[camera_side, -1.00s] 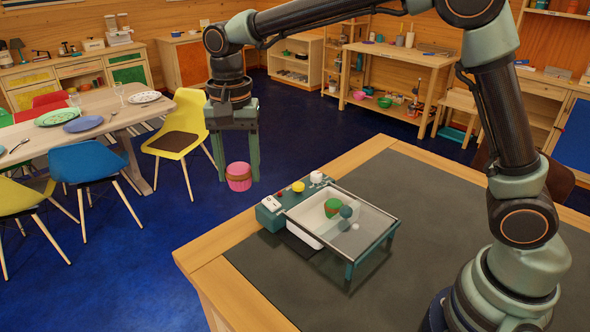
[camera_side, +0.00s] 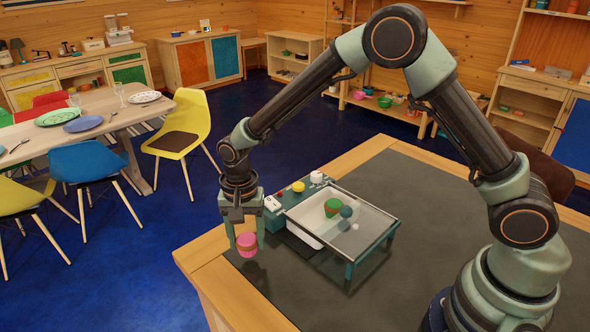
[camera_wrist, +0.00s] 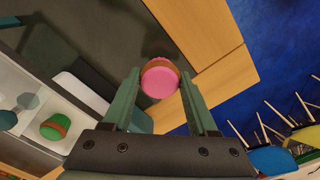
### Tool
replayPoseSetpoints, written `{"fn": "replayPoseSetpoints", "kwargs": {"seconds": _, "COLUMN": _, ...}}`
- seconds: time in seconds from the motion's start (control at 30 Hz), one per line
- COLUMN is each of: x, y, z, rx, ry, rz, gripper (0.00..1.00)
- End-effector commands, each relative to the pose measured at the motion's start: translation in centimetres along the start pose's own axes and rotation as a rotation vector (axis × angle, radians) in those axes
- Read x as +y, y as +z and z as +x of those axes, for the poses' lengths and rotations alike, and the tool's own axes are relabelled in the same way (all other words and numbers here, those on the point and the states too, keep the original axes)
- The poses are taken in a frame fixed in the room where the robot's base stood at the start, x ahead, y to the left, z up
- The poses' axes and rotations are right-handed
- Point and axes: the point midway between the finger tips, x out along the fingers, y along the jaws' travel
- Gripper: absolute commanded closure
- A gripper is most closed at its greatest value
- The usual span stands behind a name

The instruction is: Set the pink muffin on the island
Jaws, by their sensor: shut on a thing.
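My gripper (camera_side: 247,240) is shut on the pink muffin (camera_side: 247,245), which has a brown band. The muffin sits between the fingertips in the wrist view (camera_wrist: 160,82), pink face toward the camera. The island (camera_side: 207,265) is a counter with a pale wooden border and a dark top. The muffin is over the dark top near the left border, left of the glass-topped case. I cannot tell whether it touches the surface or hangs just above.
A teal-framed case with a glass top (camera_side: 375,222) stands on the island, holding a green muffin (camera_side: 332,208) and a dark teal ball. A teal box with a yellow knob (camera_side: 298,187) adjoins it. The dark top nearer the camera is clear.

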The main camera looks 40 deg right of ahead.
Motion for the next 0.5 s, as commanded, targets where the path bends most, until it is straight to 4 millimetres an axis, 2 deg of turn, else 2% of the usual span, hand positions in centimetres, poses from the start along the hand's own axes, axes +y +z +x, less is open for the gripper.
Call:
{"fn": "replayPoseSetpoints", "kwargs": {"seconds": 0.03, "x": 0.1, "y": 0.0, "z": 0.9, "rx": -0.001, "ry": 0.003, "rz": 0.0, "gripper": 0.96}}
{"fn": "replayPoseSetpoints", "kwargs": {"seconds": 0.17, "x": 0.0, "y": 0.0, "z": 2.2, "rx": 0.0, "ry": 0.001, "rz": 0.0, "gripper": 0.96}}
{"fn": "replayPoseSetpoints", "kwargs": {"seconds": 0.5, "x": 0.0, "y": 0.0, "z": 2.4, "rx": 0.0, "ry": -0.001, "rz": 0.0, "gripper": 0.96}}
